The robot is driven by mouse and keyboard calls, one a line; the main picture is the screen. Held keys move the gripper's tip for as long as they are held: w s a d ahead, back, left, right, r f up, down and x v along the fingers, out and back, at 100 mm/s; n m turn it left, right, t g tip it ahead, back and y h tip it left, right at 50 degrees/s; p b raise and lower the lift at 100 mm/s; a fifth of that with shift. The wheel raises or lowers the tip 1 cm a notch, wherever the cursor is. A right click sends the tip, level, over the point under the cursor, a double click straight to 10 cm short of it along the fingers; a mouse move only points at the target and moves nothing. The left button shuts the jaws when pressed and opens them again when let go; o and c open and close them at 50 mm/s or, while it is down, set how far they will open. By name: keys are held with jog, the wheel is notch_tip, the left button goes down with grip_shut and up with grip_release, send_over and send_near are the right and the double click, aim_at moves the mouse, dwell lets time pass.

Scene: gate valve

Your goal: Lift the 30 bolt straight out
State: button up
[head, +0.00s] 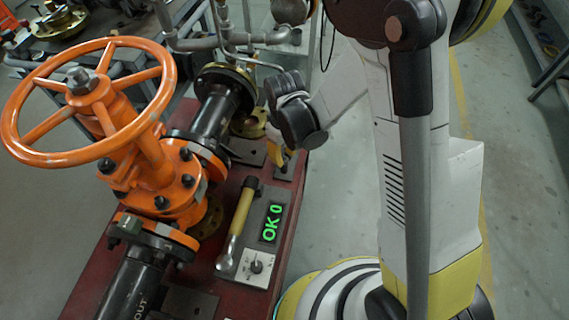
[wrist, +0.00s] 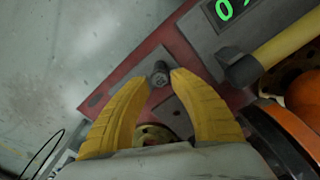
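A small dark grey bolt (wrist: 159,74) shows in the wrist view between the tips of my yellow fingers, over a dark plate on the red base. My gripper (wrist: 161,79) has one fingertip on each side of the bolt, very close to it. I cannot tell whether the tips touch the bolt or whether it is still seated in the plate. No number can be read on it. In the head view my gripper (head: 277,150) points down at the right side of the red base, and the bolt is too small to make out clearly.
An orange gate valve with a large handwheel (head: 92,100) stands left of my gripper. Black pipe (head: 218,110) and grey piping are close by. Open floor lies to the right.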

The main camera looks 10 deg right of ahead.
notch_tip(320, 180, down, 3)
jog(key=shift+w+r+b, duration=0.1)
jog(key=shift+b, duration=0.4)
grip_shut()
jog(key=shift+r, duration=0.1)
notch_tip(320, 180, up, 5)
jog(key=p, duration=0.3)
jog(key=s+d+r+p, duration=0.4)
jog(key=d+r, duration=0.2)
jog(key=d, duration=0.5)
jog(key=shift+f, duration=0.1)
